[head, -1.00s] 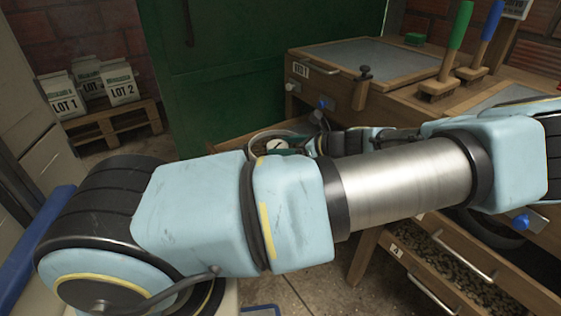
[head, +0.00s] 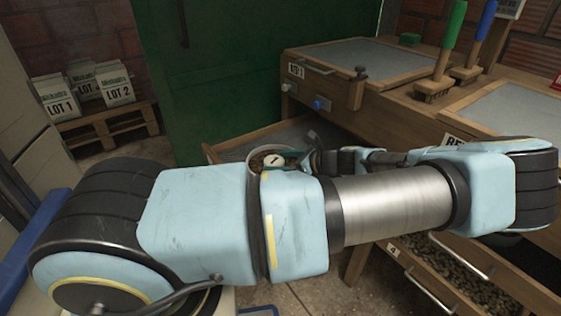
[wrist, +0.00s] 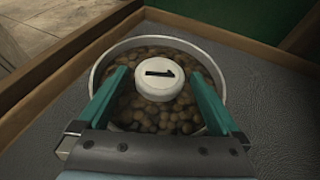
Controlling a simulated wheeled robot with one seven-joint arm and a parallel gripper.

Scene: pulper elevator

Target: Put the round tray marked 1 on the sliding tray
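The round tray marked 1 (wrist: 152,112) is a pale-rimmed dish full of brown beans with a white centre knob marked 1. It also shows in the head view (head: 268,160), partly hidden by my arm. The sliding tray (wrist: 262,104) is a wooden-edged, grey-lined drawer, pulled out left of the bench in the head view (head: 235,146). The round tray is over its grey floor, inside the wooden edges. I cannot tell whether it touches the floor.
The wooden bench (head: 345,86) carries brushes with a green handle (head: 447,40) and a blue handle (head: 482,32). A bean-filled drawer (head: 440,262) stands open at the lower right. A pallet (head: 105,130) holds lot bags at the left. A green door (head: 230,80) is behind.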

